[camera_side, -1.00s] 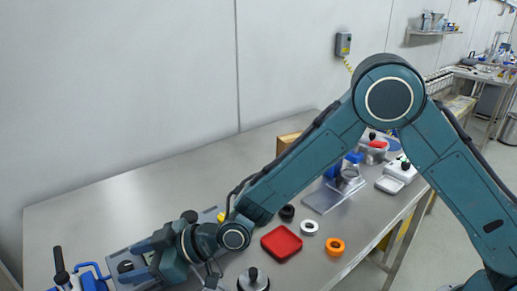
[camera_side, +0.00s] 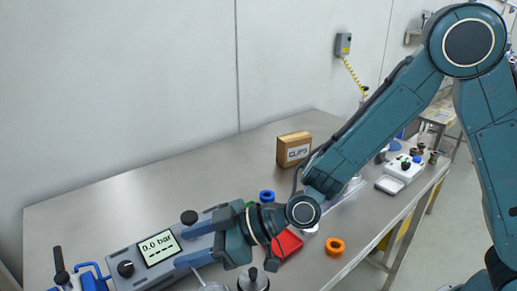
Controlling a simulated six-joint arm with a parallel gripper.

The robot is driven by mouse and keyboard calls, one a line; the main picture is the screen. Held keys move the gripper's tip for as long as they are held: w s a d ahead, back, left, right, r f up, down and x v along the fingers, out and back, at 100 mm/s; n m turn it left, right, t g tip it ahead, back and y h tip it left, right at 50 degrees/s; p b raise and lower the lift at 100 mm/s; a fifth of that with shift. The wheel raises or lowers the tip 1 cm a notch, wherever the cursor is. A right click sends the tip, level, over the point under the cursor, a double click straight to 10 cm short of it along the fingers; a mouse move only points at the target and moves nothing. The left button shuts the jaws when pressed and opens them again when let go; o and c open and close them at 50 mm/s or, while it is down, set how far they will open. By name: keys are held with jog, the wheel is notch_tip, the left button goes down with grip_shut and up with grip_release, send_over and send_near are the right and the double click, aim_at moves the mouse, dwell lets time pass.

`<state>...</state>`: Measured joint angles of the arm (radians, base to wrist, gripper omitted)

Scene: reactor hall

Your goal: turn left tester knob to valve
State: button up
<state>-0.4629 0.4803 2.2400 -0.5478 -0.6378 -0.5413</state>
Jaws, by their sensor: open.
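The tester (camera_side: 137,248) is a grey box at the lower left, with a lit display (camera_side: 160,249) reading "0.0 bar". Its left knob (camera_side: 125,268) is black and round and sits left of the display. Its pointer direction is too small to tell. Another black knob (camera_side: 189,217) shows at the tester's right end, behind my gripper. My gripper (camera_side: 182,248) is open, its fingers pointing left over the right part of the tester. It is to the right of the display, clear of the left knob. The gripper hides part of the tester's right end.
A blue pump-like item with a black handle (camera_side: 59,258) stands left of the tester. A red tray (camera_side: 287,243), an orange ring (camera_side: 335,246), a blue ring (camera_side: 267,196) and a black-knobbed round part (camera_side: 253,280) lie near my wrist. A CLIPS box (camera_side: 294,149) stands behind. The back left of the table is clear.

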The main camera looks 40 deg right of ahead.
aim_at(130, 266)
jog(key=shift+s+d, duration=0.15)
jog(key=shift+s+d, duration=0.2)
dwell(0.3)
jog(key=shift+x, duration=6.9)
jog(key=c, duration=1)
